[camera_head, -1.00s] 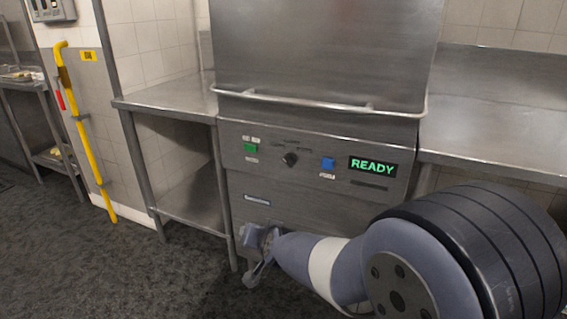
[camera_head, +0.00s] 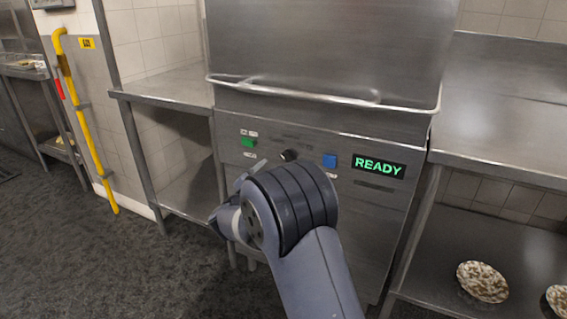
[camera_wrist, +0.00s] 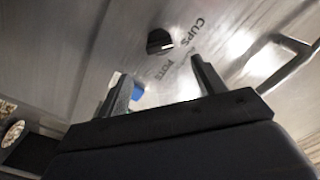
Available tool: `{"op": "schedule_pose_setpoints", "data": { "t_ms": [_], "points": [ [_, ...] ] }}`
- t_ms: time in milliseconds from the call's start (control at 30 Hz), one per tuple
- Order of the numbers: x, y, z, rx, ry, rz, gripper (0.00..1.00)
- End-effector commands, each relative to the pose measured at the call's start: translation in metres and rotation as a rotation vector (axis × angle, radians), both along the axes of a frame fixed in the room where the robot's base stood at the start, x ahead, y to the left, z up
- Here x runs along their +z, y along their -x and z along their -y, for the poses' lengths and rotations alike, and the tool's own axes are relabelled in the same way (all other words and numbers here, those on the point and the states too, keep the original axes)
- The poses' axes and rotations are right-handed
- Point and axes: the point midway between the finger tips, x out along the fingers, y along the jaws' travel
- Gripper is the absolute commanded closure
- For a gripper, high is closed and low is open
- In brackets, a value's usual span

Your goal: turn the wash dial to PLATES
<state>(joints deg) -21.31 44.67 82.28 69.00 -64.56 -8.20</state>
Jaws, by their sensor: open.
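The wash dial (camera_head: 289,155) is a small dark round knob on the dishwasher's steel front panel (camera_head: 375,225), between a green button and a blue button. In the wrist view the dial (camera_wrist: 159,41) is a black knob with a lighter pointer line. The labels CUPS (camera_wrist: 199,23) and POTS (camera_wrist: 165,71) show beside it; I cannot read PLATES. My gripper (camera_wrist: 160,80) is open and empty, with its two fingers spread below the dial in that view and apart from it. In the head view my arm hides most of the gripper, just below the dial.
The panel has a green button (camera_head: 248,142), a blue button (camera_head: 330,160) and a READY display (camera_head: 378,167). A hood handle bar (camera_head: 300,93) juts out above. Steel counters flank the machine; dirty plates (camera_head: 483,281) lie on the lower right shelf.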

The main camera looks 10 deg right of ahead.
Motion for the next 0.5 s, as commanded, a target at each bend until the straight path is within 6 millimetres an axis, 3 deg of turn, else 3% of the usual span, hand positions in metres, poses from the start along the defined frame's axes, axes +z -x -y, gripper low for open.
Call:
{"op": "schedule_pose_setpoints", "data": {
  "t_ms": [300, 500],
  "points": [
    [-0.002, -0.049, 0.037, -0.001, 0.0, 0.0, 0.35],
    [-0.001, -0.067, 0.049, 0.001, 0.0, 0.001, 0.35]
  ]
}}
